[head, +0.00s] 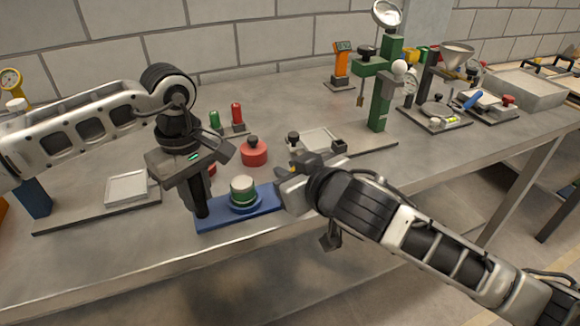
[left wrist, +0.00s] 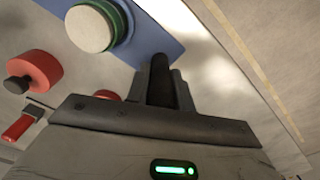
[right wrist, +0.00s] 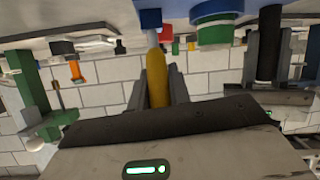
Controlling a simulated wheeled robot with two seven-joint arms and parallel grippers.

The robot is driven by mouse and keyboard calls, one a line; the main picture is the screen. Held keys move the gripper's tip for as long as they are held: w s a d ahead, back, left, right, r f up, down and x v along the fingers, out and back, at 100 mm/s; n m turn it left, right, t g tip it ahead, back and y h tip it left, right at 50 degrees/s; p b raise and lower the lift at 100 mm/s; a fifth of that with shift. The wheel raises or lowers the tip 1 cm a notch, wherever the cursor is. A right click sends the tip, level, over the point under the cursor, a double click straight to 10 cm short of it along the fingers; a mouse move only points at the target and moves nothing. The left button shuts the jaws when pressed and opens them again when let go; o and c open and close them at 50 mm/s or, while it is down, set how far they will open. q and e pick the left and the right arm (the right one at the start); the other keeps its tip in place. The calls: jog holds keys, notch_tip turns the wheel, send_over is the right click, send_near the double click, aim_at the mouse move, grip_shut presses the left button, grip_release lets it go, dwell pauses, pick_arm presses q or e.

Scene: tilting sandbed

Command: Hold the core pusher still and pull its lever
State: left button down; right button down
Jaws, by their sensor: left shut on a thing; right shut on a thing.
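The core pusher has a blue base (head: 228,215) near the table's front edge, with a green ring and pale core (head: 242,190) on top. It also shows in the left wrist view (left wrist: 160,40). My left gripper (head: 198,192) is shut on the black post (right wrist: 268,50) at the base's left end. My right gripper (head: 288,188) is at the other end of the base. In the right wrist view its fingers are shut on the yellow lever (right wrist: 157,78). The head view mostly hides the lever behind my right gripper.
A red lidded pot (head: 253,152) stands behind the pusher. Red and green bottles (head: 237,114) stand further back. A tray on a dark board (head: 127,188) lies at the left. A green stand (head: 382,95) rises at the right, with more equipment beyond it.

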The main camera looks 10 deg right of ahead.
pick_arm(q)
jog(key=shift+r, duration=0.1)
pick_arm(e)
jog(key=c, duration=1.3)
grip_release()
pick_arm(q)
jog(key=c, duration=1.1)
grip_release()
pick_arm(e)
jog(key=v, duration=0.7)
jog(key=shift+s+d, duration=0.15)
jog(key=shift+s, duration=0.1)
jog(key=shift+r, duration=0.1)
